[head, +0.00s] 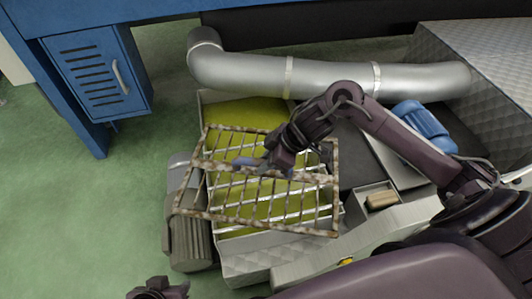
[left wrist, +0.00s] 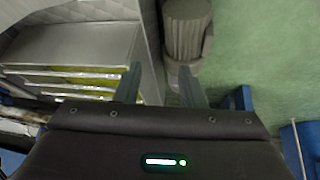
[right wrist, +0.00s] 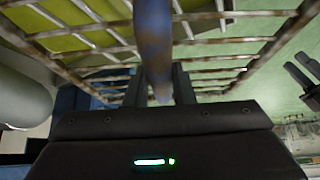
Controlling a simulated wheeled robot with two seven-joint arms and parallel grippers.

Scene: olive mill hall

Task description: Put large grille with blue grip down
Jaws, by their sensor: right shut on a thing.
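The large grille (head: 258,217), a rusty rectangular frame of crossed bars, lies over the open vat (head: 247,111) in the head view, turned slightly against it. Its near left corner sticks out past the vat's left side. My right gripper (head: 276,166) is shut on its blue grip (head: 246,162), near the middle. In the right wrist view the blue grip (right wrist: 154,45) stands between the fingers, with the grille's bars (right wrist: 80,45) behind. I cannot tell whether the grille touches the vat. My left gripper (head: 157,291) is low in the head view; the left wrist view shows its fingers (left wrist: 160,84) apart and empty.
Yellow-green paste and pale fixed bars show in the vat. A grey ribbed motor (head: 188,235) stands at its left, a silver pipe (head: 330,78) runs behind, and a blue motor (head: 424,126) is at right. A blue cabinet (head: 95,72) stands far left. Green floor at left is clear.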

